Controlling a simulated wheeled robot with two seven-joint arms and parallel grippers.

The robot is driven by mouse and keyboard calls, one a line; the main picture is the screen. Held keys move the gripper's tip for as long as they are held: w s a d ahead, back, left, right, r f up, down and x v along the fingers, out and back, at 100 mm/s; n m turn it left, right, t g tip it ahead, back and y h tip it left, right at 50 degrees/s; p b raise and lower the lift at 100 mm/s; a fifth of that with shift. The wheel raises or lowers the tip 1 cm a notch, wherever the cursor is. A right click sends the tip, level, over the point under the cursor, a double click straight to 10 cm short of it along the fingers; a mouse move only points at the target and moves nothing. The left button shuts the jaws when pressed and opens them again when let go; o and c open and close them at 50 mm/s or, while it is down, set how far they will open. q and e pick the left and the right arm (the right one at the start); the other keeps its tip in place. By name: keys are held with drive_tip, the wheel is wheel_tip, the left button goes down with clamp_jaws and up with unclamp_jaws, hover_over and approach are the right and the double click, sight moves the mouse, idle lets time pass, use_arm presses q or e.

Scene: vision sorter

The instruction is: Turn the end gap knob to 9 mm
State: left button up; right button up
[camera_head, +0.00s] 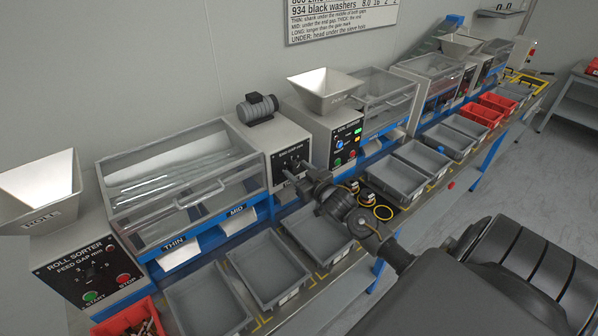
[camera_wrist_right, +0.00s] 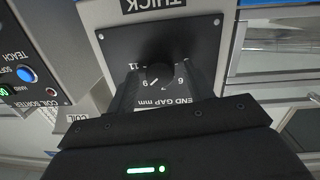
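The end gap panel is a black plate (camera_head: 290,158) on a grey housing at the sorter's far end. In the right wrist view the END GAP mm plate (camera_wrist_right: 120,42) appears upside down, with 11, 9, 7 and 6 legible. My right gripper (camera_head: 308,183) is at the panel's lower part, in front of the knob. Its dark body fills the bottom of the wrist view. My left gripper is out of view.
Grey bins (camera_head: 263,268) line the front below the THIN and MID chutes. A feed gap panel (camera_head: 92,272) with START and STOP buttons is at left. The coil sorter panel (camera_head: 345,140) stands just right of the end gap housing. A grey motor (camera_head: 257,107) sits on top.

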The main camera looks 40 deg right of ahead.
drive_tip(key=s+b, duration=0.2)
drive_tip(key=s, duration=0.8)
drive_tip(key=shift+s+a+r, duration=0.35)
drive_tip(key=shift+s+a, duration=0.05)
drive_tip(key=shift+a, duration=0.05)
drive_tip(key=shift+f, duration=0.1)
